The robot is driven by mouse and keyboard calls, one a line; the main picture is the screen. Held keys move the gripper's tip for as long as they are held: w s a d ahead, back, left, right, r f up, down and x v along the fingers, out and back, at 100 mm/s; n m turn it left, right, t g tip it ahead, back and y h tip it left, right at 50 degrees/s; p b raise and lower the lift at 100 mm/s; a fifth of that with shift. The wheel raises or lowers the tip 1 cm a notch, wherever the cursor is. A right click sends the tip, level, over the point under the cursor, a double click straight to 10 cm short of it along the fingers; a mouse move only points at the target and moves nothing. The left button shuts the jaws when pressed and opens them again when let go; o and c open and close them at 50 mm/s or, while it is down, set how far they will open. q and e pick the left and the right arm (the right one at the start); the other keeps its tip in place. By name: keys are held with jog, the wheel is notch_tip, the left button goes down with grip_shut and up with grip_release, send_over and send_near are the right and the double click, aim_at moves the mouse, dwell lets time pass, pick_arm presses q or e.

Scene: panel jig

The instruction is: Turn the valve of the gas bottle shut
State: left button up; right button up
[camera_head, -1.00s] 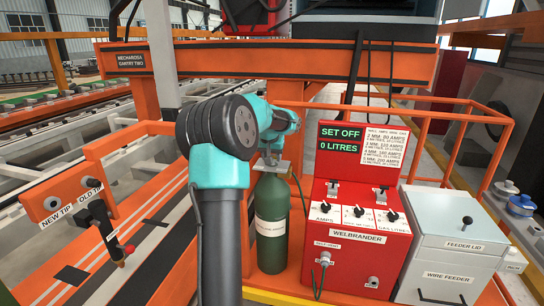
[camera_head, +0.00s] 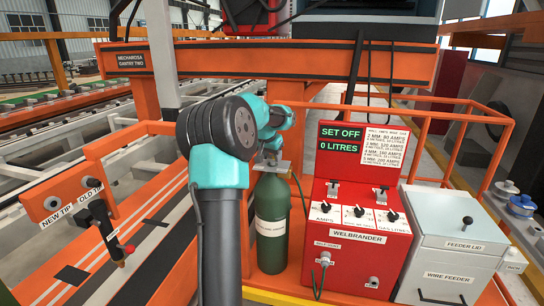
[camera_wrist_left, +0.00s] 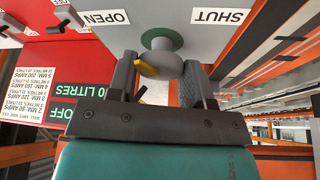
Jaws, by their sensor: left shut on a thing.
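The green gas bottle (camera_head: 272,225) stands upright left of the red welder box in the head view. My left gripper (camera_head: 271,158) is at its top, and my own arm partly hides it there. In the left wrist view the round grey valve knob (camera_wrist_left: 166,66), with a yellow pointer (camera_wrist_left: 147,66), lies between the fingers of my left gripper (camera_wrist_left: 158,80), which is shut on it. The pointer sticks out to the left. The plate beyond carries an OPEN label (camera_wrist_left: 107,17) at left and a SHUT label (camera_wrist_left: 221,16) at right. My right gripper is not in view.
The red welder box (camera_head: 355,235) stands close to the bottle's right, its display (camera_head: 340,139) reading SET OFF, 0 LITRES. A white wire feeder (camera_head: 445,255) is further right. An orange tip holder (camera_head: 72,200) is at left. An orange gantry beam (camera_head: 270,62) crosses behind.

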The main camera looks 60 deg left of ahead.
pick_arm(q)
jog(key=shift+m+h, duration=0.5)
jog(key=shift+m, duration=0.9)
jog(key=o, duration=0.9)
jog(key=shift+s+r, duration=0.1)
jog(key=v, duration=1.7)
jog(key=shift+s, duration=0.3)
jog(key=shift+o, duration=0.2)
